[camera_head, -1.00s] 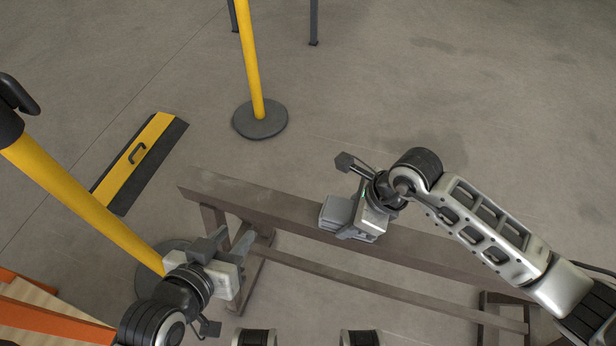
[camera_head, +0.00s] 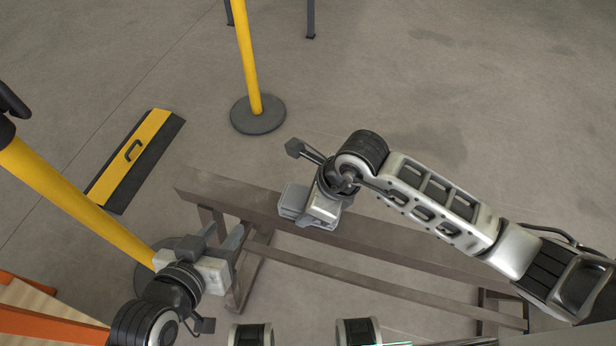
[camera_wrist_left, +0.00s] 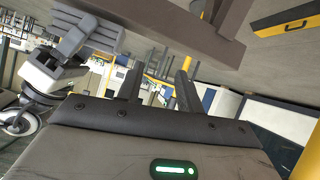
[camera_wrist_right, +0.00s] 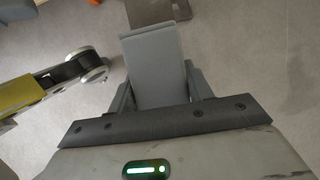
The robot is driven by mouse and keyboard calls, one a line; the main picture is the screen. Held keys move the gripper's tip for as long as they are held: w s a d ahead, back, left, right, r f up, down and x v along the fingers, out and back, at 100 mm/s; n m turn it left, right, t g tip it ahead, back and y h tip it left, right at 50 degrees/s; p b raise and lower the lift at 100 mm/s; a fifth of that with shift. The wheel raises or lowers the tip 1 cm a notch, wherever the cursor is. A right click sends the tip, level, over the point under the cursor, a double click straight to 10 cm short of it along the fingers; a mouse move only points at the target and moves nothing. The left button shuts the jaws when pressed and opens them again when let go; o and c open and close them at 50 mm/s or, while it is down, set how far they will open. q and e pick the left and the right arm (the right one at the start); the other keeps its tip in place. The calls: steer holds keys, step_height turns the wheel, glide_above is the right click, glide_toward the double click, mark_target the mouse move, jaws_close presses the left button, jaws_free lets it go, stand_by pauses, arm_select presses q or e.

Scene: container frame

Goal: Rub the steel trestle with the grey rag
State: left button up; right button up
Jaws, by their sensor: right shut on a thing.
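The steel trestle (camera_head: 410,250) is a long brown-grey beam on splayed legs, running from centre left to lower right in the head view. Its beam also crosses the top of the left wrist view (camera_wrist_left: 190,25). My right gripper (camera_head: 308,206) is shut on the grey rag (camera_head: 292,198), a flat folded pad over the beam's left part. The rag fills the space between the fingers in the right wrist view (camera_wrist_right: 152,65). I cannot tell whether it touches the beam. My left gripper (camera_head: 222,240) is open and empty, near the trestle's left legs.
A yellow post on a round dark base (camera_head: 258,114) stands beyond the trestle. Another yellow post (camera_head: 75,205) stands at the left, close to my left arm. A black and yellow ramp (camera_head: 135,160) lies on the floor. The floor at upper right is clear.

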step_height(320, 180, up, 3)
steer(key=shift+f+p, duration=0.2)
steer(key=shift+p, duration=0.4)
steer(key=shift+r+p, duration=1.65)
steer(key=shift+r, duration=0.5)
